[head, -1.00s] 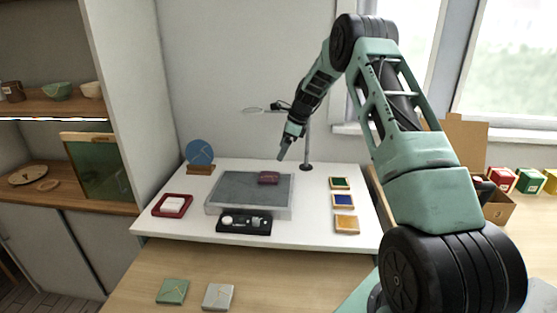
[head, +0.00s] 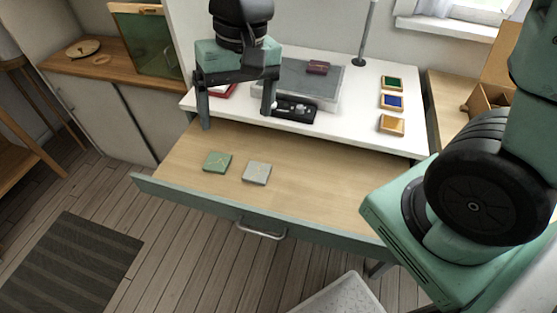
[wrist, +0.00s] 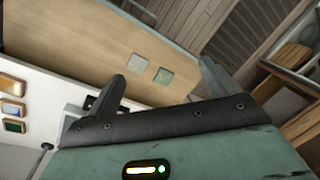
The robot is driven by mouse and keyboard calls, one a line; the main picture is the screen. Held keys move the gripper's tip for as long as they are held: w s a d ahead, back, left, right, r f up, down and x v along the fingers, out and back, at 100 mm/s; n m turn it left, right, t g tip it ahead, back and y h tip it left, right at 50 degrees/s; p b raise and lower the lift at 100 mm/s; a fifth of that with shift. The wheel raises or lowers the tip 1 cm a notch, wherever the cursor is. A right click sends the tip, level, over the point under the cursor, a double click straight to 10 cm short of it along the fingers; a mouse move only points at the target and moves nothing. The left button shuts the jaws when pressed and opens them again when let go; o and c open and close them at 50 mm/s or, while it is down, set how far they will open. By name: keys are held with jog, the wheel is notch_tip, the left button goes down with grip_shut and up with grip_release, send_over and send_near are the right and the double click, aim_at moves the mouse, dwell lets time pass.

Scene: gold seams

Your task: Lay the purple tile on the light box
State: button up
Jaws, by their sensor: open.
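A small dark purple-red piece (head: 317,67) lies on the grey top of a low slab-like box (head: 328,90), which looks like the light box on the white raised top. I cannot tell for sure that this piece is the purple tile; no other purple tile shows. My gripper (head: 236,108) hangs open and empty, fingers down, in front of the box's left part and hiding some of it. The wrist view also shows my gripper (wrist: 163,74) with nothing between its fingers.
A green tile (head: 217,162) and a grey tile (head: 257,173) lie on the lower wooden surface (head: 320,185). A black tray (head: 296,110) sits before the box. A red tray (head: 222,90) is partly hidden by my gripper. Several coloured pads (head: 392,101) stand right. The lower right wood is clear.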

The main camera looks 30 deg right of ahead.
jog(key=s+f+n+h, duration=0.1)
jog(key=s+n, duration=0.7)
jog(key=s, duration=0.4)
jog(key=shift+s+d+f, duration=0.2)
jog(key=shift+s+f, duration=0.05)
jog(key=shift+s, duration=0.1)
